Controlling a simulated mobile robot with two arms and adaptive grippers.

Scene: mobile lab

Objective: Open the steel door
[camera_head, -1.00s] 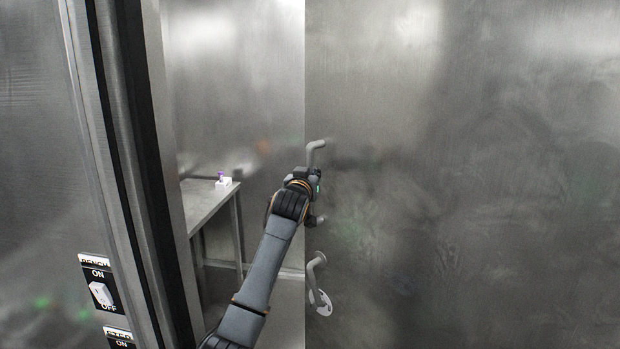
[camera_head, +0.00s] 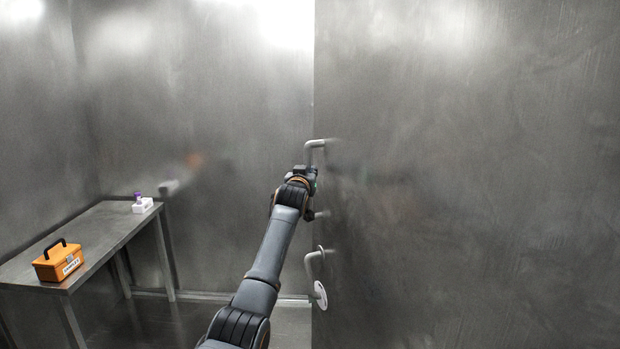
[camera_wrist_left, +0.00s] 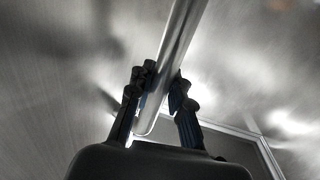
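The steel door (camera_head: 470,180) fills the right half of the head view, its free edge running upright near the middle. Its vertical bar handle (camera_head: 317,146) shows at that edge, with the middle partly hidden by my gripper. My left gripper (camera_head: 309,178) is at this handle. In the left wrist view, the fingers of my left gripper (camera_wrist_left: 163,82) lie on both sides of the handle bar (camera_wrist_left: 178,45) and appear closed on it. A lower lever (camera_head: 312,259) with a round white plate sits below on the door. My right gripper is not in view.
Left of the door edge is a steel-walled room. A steel table (camera_head: 105,240) stands there with an orange box (camera_head: 58,262) and a small white holder (camera_head: 142,205) with a purple-topped item. Floor beside the table is clear.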

